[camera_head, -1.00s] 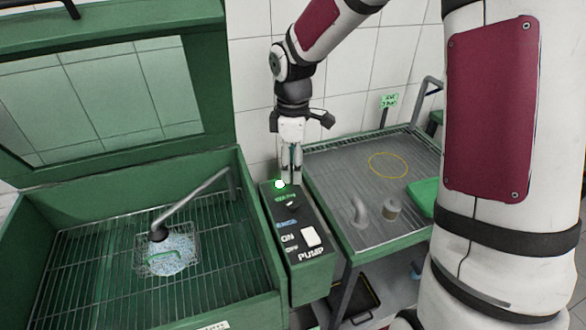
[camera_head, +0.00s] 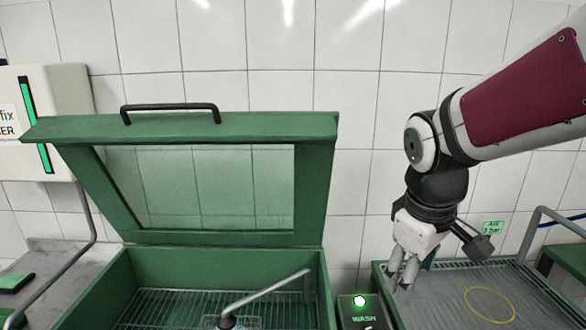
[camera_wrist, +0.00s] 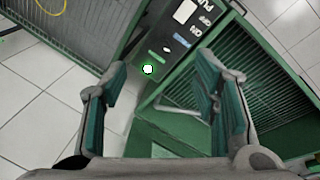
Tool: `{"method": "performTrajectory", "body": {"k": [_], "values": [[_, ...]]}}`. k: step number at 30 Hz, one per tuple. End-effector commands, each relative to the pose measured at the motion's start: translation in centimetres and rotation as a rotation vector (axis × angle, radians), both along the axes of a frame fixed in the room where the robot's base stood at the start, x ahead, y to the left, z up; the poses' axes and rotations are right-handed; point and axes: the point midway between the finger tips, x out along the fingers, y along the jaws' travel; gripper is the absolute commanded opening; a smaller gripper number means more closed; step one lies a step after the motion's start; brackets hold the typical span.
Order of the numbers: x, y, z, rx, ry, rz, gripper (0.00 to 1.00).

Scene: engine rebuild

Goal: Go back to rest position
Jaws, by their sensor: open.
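My gripper (camera_head: 403,272) hangs from my arm at the right of the head view, fingers pointing down, beside the control box and above the left edge of the mesh-topped cart. In the wrist view my gripper (camera_wrist: 162,100) shows two spread fingers with teal pads and nothing between them. The control box (camera_head: 362,322) has a lit green lamp (camera_head: 360,300); most of the box is cut off at the lower edge there. The wrist view shows the box (camera_wrist: 178,45) with its switches beyond the fingertips.
The green wash cabinet (camera_head: 325,290) stands left of my gripper with its windowed lid (camera_head: 318,190) raised. A metal spout (camera_head: 265,292) crosses its grate. The cart (camera_head: 450,290) with a yellow ring (camera_head: 490,304) lies at right. A tiled wall is behind.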

Motion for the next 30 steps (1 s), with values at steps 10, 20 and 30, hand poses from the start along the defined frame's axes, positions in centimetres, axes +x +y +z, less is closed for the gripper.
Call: {"method": "performTrajectory", "body": {"k": [10,20,30], "values": [[-8.8,0.3,4.7,0.165,-0.219,-0.359,0.54],[-13.0,0.6,5.2,0.316,-0.303,-0.531,0.54],[-13.2,0.6,5.2,0.323,-0.304,-0.539,0.54]]}}
